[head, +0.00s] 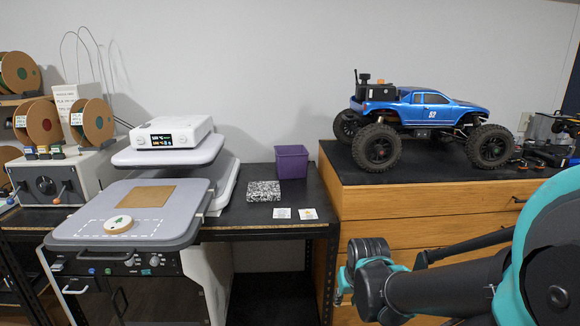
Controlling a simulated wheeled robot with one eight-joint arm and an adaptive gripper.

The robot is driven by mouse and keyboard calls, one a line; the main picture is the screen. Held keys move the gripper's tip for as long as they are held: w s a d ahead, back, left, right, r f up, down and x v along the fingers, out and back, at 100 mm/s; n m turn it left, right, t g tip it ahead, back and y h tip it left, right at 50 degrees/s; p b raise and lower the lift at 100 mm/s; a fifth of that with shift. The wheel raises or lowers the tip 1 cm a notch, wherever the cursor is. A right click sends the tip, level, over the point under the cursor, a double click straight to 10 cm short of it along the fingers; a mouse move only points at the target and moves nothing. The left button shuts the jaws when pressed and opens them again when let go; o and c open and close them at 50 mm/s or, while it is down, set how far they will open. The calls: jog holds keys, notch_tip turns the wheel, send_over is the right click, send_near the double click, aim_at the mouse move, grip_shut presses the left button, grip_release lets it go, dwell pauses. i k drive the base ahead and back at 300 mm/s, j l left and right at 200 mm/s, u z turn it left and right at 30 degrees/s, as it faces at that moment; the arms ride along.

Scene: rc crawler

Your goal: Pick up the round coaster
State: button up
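The round coaster (118,224) is a pale disc with a small green tree on it. It lies flat on the grey lower plate (75,228) of the heat press, inside a dashed white outline near the front. My gripper (340,287) is at the lower middle right, in front of the wooden drawers, well to the right of the coaster and apart from it. Its fingers are small and partly hidden by my wrist, so I cannot tell whether they are open or shut.
A brown square sheet (146,196) lies behind the coaster. The press's raised upper plate (168,152) carries a white control box (172,132). A purple bin (291,161), a speckled block (263,191) and two small cards stand right. A blue RC truck (428,115) sits on the drawers.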

aim_at(118, 225)
jog(key=u, duration=1.5)
